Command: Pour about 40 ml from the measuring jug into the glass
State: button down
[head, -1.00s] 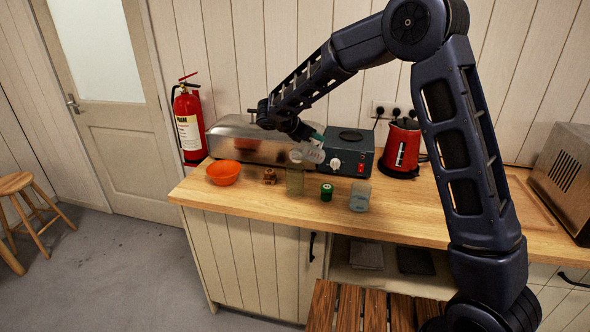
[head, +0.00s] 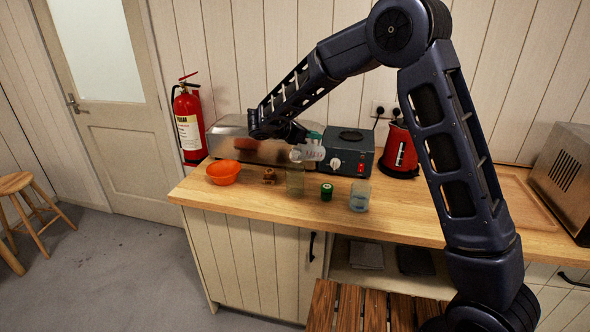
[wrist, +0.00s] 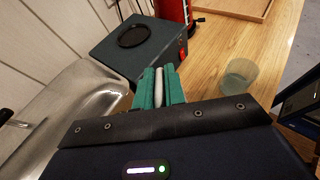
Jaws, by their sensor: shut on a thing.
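The measuring jug (head: 312,151) is clear with red markings. It is tilted to the left, above the counter. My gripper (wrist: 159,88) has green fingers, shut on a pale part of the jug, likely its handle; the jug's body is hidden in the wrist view. A tall, clear, slightly greenish glass (head: 295,180) stands upright just below the jug's left end. A wider clear vessel (head: 359,196) with bluish contents stands to its right; a clear vessel also shows in the wrist view (wrist: 238,76). I see no distinct stream or level in the tall glass.
A green-lidded jar (head: 326,192) stands between the two vessels. An orange bowl (head: 223,173) and a small brown object (head: 269,176) are to the left. A steel box (head: 240,142), a dark hotplate-like device (head: 348,153) and a red kettle (head: 400,152) stand behind. The front right counter is clear.

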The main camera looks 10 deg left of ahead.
jog(key=shift+s+a+r, duration=0.1)
jog(key=shift+s+a, duration=0.05)
jog(key=shift+r+t+h, duration=0.1)
jog(key=shift+t+h, duration=0.2)
jog(key=shift+h, duration=0.1)
jog(key=shift+w+d, duration=0.6)
jog(key=shift+f+t+h, duration=0.2)
jog(key=shift+t+h, duration=0.3)
dwell(1.4)
